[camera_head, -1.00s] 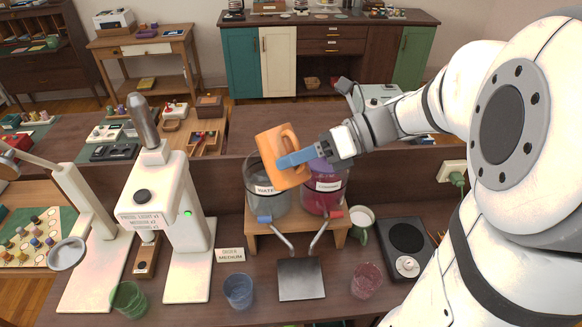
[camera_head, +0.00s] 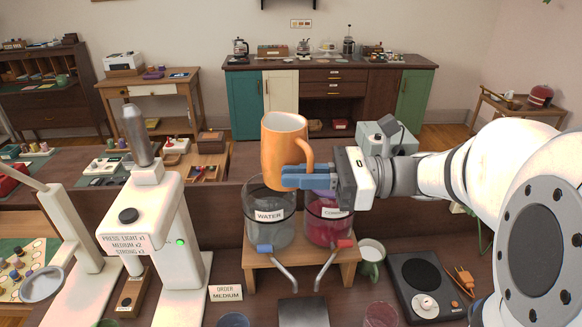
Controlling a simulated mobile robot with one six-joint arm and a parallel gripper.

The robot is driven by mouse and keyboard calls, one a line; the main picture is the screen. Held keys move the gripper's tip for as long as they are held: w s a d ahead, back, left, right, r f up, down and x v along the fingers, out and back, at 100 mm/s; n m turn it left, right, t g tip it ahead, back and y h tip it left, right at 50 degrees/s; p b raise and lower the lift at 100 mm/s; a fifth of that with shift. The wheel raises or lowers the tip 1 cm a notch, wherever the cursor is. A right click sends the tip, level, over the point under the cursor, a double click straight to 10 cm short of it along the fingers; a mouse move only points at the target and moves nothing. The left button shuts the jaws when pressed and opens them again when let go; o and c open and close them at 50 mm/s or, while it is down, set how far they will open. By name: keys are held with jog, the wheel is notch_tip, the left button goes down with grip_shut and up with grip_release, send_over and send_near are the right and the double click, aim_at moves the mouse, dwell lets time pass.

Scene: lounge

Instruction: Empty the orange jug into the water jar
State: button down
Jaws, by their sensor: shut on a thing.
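The orange jug (camera_head: 284,143) is held upright above the water jar, its handle towards the right. My gripper (camera_head: 305,177) has blue fingers and is shut on the jug near its lower part and handle. The water jar (camera_head: 268,216) is a clear glass jar with a "WATER" label and a blue-handled tap, on a small wooden stand (camera_head: 347,263). The jug's base is at about the height of the jar's rim in the picture.
A second jar (camera_head: 327,225) with red contents and a red tap stands right of the water jar, partly behind my gripper. A white machine (camera_head: 168,225) stands at left. A green mug (camera_head: 371,260) and a black hot plate (camera_head: 420,283) are at right.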

aim_at(301, 147)
jog(key=shift+r, duration=0.2)
notch_tip(301, 147, up, 5)
jog(key=p, duration=0.5)
jog(key=shift+p, duration=0.35)
jog(key=shift+f, duration=0.15)
